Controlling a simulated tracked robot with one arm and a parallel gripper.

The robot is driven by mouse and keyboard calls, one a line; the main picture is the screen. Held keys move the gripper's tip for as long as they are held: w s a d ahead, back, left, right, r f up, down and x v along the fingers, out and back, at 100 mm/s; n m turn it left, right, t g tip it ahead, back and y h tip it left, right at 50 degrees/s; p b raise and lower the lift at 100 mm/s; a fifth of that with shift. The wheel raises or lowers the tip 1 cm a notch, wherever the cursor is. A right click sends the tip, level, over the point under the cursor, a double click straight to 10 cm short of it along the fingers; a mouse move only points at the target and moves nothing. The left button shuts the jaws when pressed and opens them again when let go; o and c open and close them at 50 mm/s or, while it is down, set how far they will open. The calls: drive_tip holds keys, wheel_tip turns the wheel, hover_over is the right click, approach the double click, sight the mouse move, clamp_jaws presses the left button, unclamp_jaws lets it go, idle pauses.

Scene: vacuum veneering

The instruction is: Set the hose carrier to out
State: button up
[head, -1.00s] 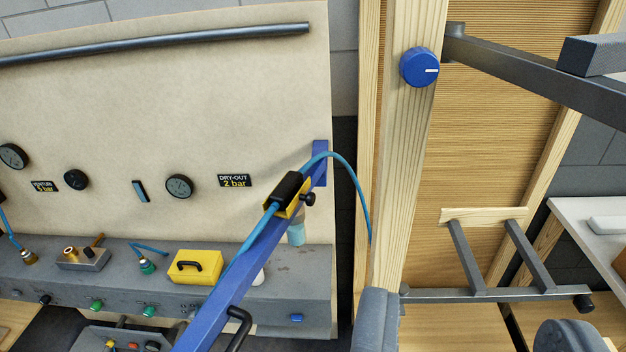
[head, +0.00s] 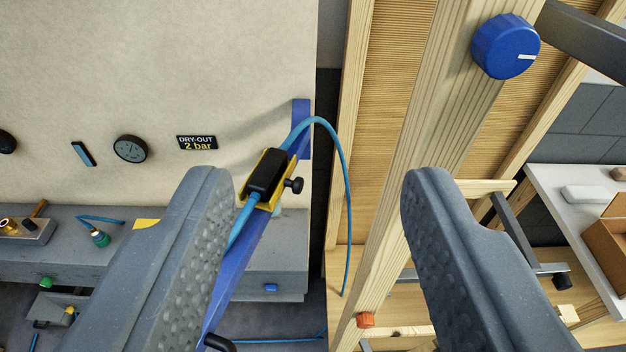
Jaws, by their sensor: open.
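The hose carrier (head: 264,178), a yellow carriage with a black block on top and a small black knob (head: 294,185) on its right side, sits on the slanted blue rail (head: 245,255) near its upper end. A blue hose (head: 347,200) runs along the rail, through the carrier, and arcs down to the right. My gripper (head: 315,190) is wide open and empty, with one finger on each side of the picture. The carrier and knob appear between the fingers, closer to the left one, which hides part of the rail. I see no contact with the carrier.
A wooden post with a blue dial (head: 505,46) stands to the right; an orange knob (head: 365,320) is lower down. A beige panel with a gauge (head: 130,149) and a "DRY-OUT 2 bar" label (head: 197,142) fills the left. A grey bench (head: 275,258) runs below it.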

drive_tip(key=w+d+r+n+t+h+p, duration=0.1)
drive_tip(key=w+d+r+n+h+p, duration=0.1)
drive_tip(key=w+d+r+h+p, duration=0.25)
drive_tip(key=n+g+y+p, duration=0.5)
drive_tip(key=n+y+p, duration=0.2)
drive_tip(key=n, duration=0.8)
hover_over(299, 189)
drive_tip(key=s+d, duration=0.2)
drive_tip(key=s, duration=1)
wheel_tip(299, 189, down, 23)
drive_tip(key=x, duration=1.3)
drive_tip(key=shift+w+f+b, duration=0.1)
drive_tip(key=shift+b, duration=0.3)
drive_tip(key=shift+c, duration=0.4)
clamp_jaws()
